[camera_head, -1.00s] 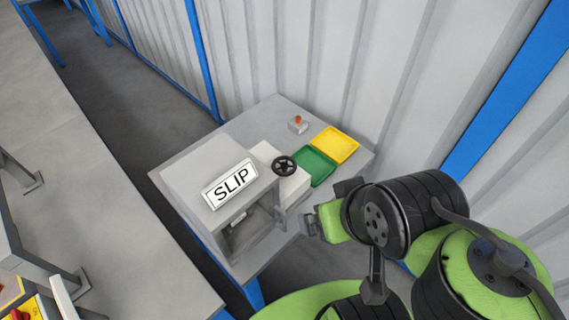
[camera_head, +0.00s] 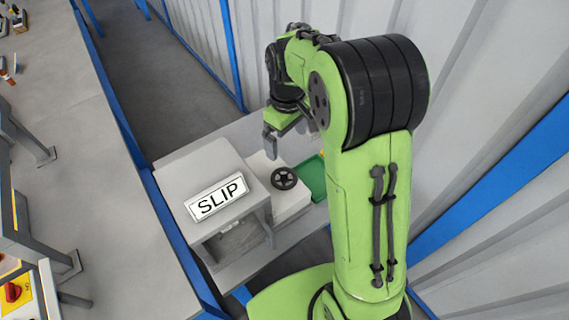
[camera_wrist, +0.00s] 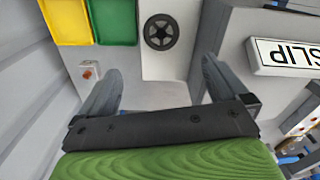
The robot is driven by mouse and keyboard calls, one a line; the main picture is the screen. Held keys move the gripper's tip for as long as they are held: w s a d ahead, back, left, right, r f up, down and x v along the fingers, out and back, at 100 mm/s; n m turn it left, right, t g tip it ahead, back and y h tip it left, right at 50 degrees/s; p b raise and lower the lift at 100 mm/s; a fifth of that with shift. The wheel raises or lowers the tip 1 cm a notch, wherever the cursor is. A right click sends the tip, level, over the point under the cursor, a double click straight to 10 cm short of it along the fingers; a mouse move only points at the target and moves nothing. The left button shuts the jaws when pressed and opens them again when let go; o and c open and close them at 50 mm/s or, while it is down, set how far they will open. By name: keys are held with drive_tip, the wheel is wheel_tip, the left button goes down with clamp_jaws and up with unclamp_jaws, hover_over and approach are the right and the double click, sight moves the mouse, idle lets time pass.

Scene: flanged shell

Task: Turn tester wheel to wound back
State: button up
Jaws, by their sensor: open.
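The tester wheel (camera_head: 284,178) is a small dark spoked handwheel on top of a white block (camera_head: 290,203), beside the grey box with a SLIP sign (camera_head: 217,197). In the wrist view the wheel (camera_wrist: 160,32) shows whole, beyond and between my fingers. My gripper (camera_head: 285,145) is above the far side of the white block, apart from the wheel. In the wrist view my gripper (camera_wrist: 157,90) has its two fingers wide apart with nothing between them. I cannot tell the wheel's turn from any mark.
A green tray (camera_wrist: 115,22) and a yellow tray (camera_wrist: 68,20) lie beside the white block. A small box with an orange button (camera_wrist: 88,72) stands near one finger. A corrugated wall (camera_head: 480,120) rises behind; a long grey bench (camera_head: 75,150) stands at the left.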

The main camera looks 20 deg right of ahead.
sight(286, 179)
wheel_tip(286, 179, down, 16)
drive_tip(key=b, duration=0.2)
drive_tip(key=shift+b, duration=0.3)
drive_tip(key=c, duration=0.9)
drive_tip(key=shift+a, duration=0.1)
